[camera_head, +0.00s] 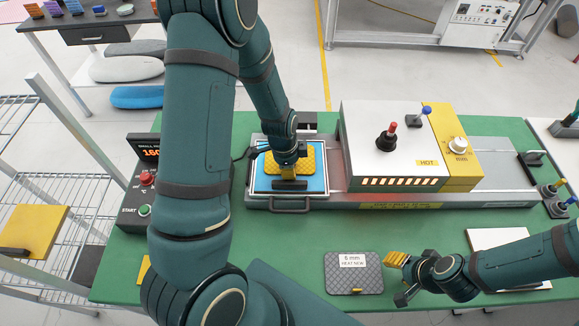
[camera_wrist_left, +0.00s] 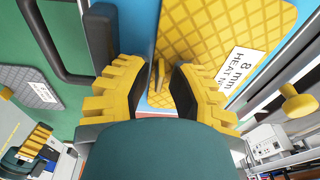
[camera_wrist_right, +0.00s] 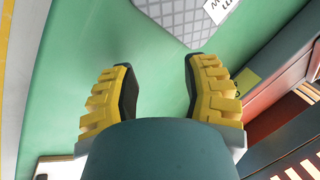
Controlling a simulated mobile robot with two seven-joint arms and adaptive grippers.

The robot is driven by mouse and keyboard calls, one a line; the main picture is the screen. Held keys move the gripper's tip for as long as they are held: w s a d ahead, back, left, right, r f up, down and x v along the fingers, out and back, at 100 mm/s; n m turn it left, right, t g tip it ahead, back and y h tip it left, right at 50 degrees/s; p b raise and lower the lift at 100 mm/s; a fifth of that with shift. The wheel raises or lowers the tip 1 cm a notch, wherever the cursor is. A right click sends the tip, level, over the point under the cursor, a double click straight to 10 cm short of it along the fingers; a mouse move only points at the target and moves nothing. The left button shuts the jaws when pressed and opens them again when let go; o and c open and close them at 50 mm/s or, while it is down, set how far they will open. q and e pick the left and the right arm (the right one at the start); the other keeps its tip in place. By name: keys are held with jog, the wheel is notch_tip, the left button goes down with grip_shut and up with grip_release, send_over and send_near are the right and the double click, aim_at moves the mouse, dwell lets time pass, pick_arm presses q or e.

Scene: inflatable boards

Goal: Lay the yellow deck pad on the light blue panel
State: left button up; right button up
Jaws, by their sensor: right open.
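The yellow deck pad (camera_head: 313,160), with a quilted surface, lies over the light blue panel (camera_head: 262,184) in the metal tray. The left wrist view shows the pad (camera_wrist_left: 215,45) with a white "8 mm" label and a small upright yellow tab (camera_wrist_left: 158,76). The blue panel (camera_wrist_left: 135,50) shows along its edge. My left gripper (camera_head: 289,180) is over the pad; its fingers stand apart on either side of the tab, with gaps. It partly hides the pad. My right gripper (camera_head: 398,272) is open and empty over the green table, right of the grey pad.
A grey "6 mm" pad (camera_head: 352,280) lies on the green table (camera_head: 290,240). The press with a silver housing (camera_head: 372,140) stands right of the tray (camera_head: 318,197). A START control box (camera_head: 146,185) is at the left. Another yellow board (camera_head: 35,232) is on the wire rack.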

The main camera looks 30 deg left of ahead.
pick_arm(q)
jog(key=shift+r, duration=0.1)
pick_arm(e)
jog(key=shift+r, duration=0.1)
pick_arm(q)
jog(key=shift+r, duration=0.25)
pick_arm(e)
jog(key=shift+r, duration=0.2)
pick_arm(q)
notch_tip(320, 180, up, 12)
jog(key=s+a+p, duration=0.1)
jog(key=shift+f, duration=0.2)
pick_arm(e)
jog(key=shift+r, duration=0.6)
pick_arm(q)
jog(key=shift+s, duration=0.1)
